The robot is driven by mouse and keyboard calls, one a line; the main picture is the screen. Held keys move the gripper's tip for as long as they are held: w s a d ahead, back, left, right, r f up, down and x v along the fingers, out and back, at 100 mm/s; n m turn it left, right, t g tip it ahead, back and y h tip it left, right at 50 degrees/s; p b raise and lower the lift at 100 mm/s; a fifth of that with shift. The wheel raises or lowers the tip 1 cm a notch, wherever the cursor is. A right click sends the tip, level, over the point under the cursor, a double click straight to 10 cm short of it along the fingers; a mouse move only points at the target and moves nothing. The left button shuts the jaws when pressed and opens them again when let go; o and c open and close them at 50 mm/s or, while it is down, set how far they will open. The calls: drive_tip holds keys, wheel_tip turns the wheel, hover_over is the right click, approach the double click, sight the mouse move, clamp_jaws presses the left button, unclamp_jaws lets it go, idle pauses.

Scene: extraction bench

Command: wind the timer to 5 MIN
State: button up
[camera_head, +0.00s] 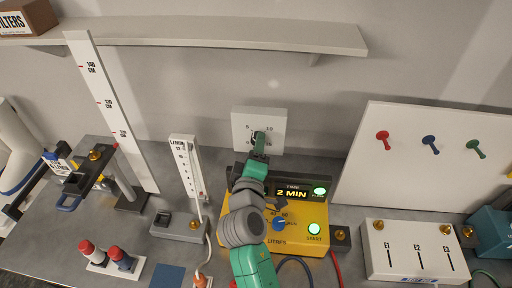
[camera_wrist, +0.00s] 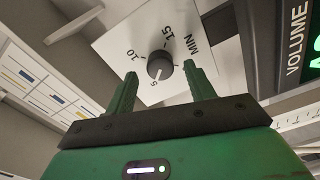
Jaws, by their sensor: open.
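The timer is a white square plate (camera_head: 277,118) on the back wall, with a dark round knob (camera_wrist: 160,65) at its middle. In the wrist view the plate (camera_wrist: 118,40) carries the marks 5, 10, 15 and MIN around the knob. I cannot make out the knob's pointer clearly. My gripper (camera_head: 260,142) is in front of the plate and hides part of the knob in the head view. In the wrist view its two green fingers (camera_wrist: 160,71) are apart, one on each side of the knob, with visible gaps and no clear contact.
A yellow box (camera_head: 318,250) below the plate has a display (camera_head: 292,193) reading 2 MIN and a blue dial (camera_head: 279,224). A white strip gauge (camera_head: 186,165) stands left of my arm. A large white board (camera_head: 420,150) with coloured pegs is at right. A shelf (camera_head: 200,35) runs above.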

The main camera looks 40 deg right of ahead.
drive_tip(key=v, duration=0.7)
idle(0.3)
drive_tip(key=w+a+r+m+t+y, duration=0.15)
drive_tip(key=a+r+t, duration=0.25)
drive_tip(key=a+r, duration=0.45)
drive_tip(key=a+r+m+t+y, duration=0.3)
drive_tip(key=a+r, duration=0.3)
drive_tip(key=r, duration=0.6)
drive_tip(key=s+a+r+t+y, duration=0.3)
drive_tip(key=s+a+r+y, duration=0.15)
drive_tip(key=a+r, duration=0.3)
drive_tip(key=s+a+r+t+y, duration=0.35)
drive_tip(key=s+a+r, duration=0.2)
drive_tip(key=r, duration=0.25)
wheel_tip(320, 180, up, 22)
drive_tip(key=a+y+p, duration=0.1)
drive_tip(key=p, duration=2)
drive_tip(key=shift+a+y, duration=0.35)
